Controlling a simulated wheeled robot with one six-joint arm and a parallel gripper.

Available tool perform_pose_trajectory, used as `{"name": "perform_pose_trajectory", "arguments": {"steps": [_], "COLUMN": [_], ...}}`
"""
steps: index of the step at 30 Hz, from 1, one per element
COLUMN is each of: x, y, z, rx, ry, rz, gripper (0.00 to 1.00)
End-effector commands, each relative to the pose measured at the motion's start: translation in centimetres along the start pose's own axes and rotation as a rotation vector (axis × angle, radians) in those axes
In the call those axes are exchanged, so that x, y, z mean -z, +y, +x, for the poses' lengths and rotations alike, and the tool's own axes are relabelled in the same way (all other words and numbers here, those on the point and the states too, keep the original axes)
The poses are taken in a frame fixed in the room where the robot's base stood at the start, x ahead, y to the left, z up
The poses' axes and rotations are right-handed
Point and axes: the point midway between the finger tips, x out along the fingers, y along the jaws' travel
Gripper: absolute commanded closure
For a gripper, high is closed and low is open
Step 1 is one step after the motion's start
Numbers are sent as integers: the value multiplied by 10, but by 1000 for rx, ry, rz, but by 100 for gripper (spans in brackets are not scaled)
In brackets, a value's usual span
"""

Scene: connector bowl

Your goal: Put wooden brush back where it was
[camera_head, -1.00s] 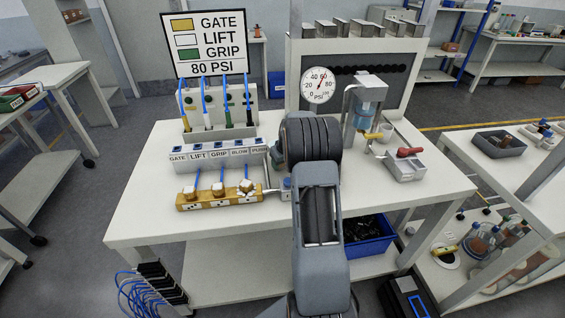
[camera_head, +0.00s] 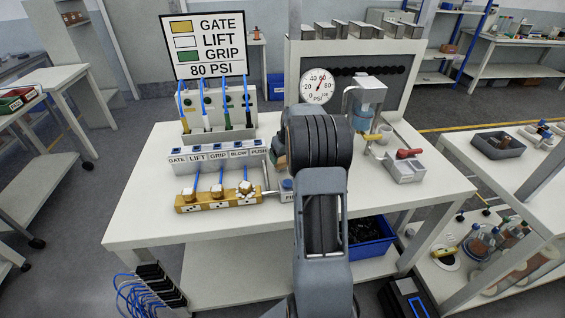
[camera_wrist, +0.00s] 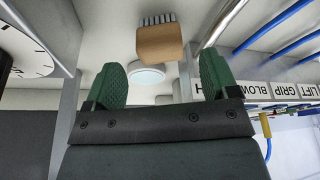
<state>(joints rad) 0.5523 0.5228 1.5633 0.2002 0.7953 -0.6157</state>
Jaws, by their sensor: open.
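The wooden brush (camera_wrist: 160,43) shows in the wrist view as a tan block with a row of dark bristles. It lies beyond my fingertips, near the middle of the gap and apart from both fingers. My gripper (camera_wrist: 164,80) is open, with one green finger at each side and nothing held between them. A pale round disc with a bluish face (camera_wrist: 147,75) shows just beside the brush, nearer my gripper. In the head view my arm's dark wrist hides most of this spot, and I cannot make out the brush clearly there.
A labelled valve strip (camera_head: 215,154) and a yellow block with tubes (camera_head: 218,202) stand left of my arm. A pressure gauge (camera_head: 318,86) is behind. The table's front left (camera_head: 140,220) is clear.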

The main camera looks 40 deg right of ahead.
Motion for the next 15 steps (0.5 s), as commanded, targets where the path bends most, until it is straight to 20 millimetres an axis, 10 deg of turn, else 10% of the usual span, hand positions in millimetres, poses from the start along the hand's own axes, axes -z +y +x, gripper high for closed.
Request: {"name": "perform_pose_trajectory", "arguments": {"steps": [15], "x": [-3], "y": [-21], "z": [-71], "rx": [1], "ry": [0], "rz": [-8], "gripper": [20]}}
